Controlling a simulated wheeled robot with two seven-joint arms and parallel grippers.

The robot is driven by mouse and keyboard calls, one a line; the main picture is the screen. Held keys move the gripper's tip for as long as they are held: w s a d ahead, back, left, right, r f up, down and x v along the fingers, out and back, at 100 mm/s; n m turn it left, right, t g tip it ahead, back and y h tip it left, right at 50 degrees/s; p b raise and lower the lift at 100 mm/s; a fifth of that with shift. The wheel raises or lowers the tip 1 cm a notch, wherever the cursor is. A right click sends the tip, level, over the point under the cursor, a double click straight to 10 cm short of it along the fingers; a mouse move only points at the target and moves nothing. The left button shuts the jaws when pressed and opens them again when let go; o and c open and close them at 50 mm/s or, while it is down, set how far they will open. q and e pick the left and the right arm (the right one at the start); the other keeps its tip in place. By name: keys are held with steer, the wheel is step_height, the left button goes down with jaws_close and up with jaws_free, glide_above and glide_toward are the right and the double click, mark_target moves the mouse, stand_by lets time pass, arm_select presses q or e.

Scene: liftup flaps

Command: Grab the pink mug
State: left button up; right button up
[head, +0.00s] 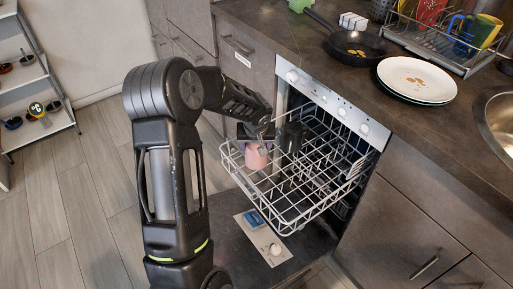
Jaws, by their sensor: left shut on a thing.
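The pink mug (256,157) is at the left end of the pulled-out upper dishwasher rack (303,222), seen between my gripper and the white wires. My left gripper (262,143) reaches over that end from the left and is shut on the mug. The gripper covers the mug's upper part, and rack wires cross near it. I cannot tell whether the mug touches the rack floor. My right gripper is not in view.
The dishwasher door (232,236) lies open below the rack, with a small board and a blue item on it. The counter (440,118) at right holds a pan (355,46), stacked plates (417,79), a dish rack with cups and a sink. Floor at left is clear.

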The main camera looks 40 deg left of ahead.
arm_select(q)
step_height(320, 180, up, 10)
steer(key=shift+r+p, duration=0.1)
steer(key=shift+p, duration=0.85)
